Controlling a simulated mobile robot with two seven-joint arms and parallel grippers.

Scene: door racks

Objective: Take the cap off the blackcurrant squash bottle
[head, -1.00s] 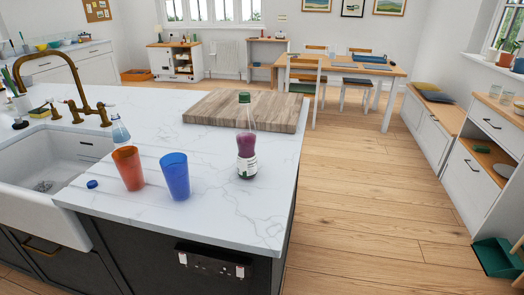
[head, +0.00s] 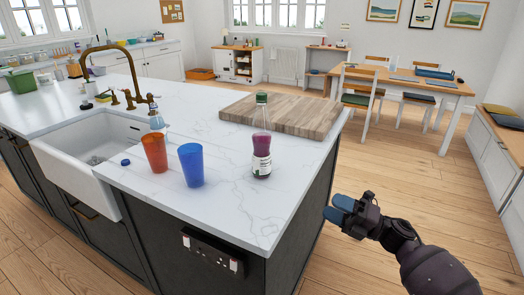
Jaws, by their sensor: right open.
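The blackcurrant squash bottle (head: 261,143) stands upright on the white marble worktop, near its right edge. It holds purple liquid and has a white label. Its green cap (head: 261,98) is on top of the neck. My right gripper (head: 338,210) is at the lower right, out past the worktop's right side and over the floor. It is open, with blue fingertips, and nothing shows between them. It is well apart from the bottle. My left gripper is not in view.
An orange cup (head: 154,152) and a blue cup (head: 191,165) stand left of the bottle. A small blue cap (head: 126,162) lies by the sink (head: 75,165), with a clear bottle (head: 157,121) behind the orange cup. A wooden board (head: 285,113) lies behind the squash bottle. The front right worktop is clear.

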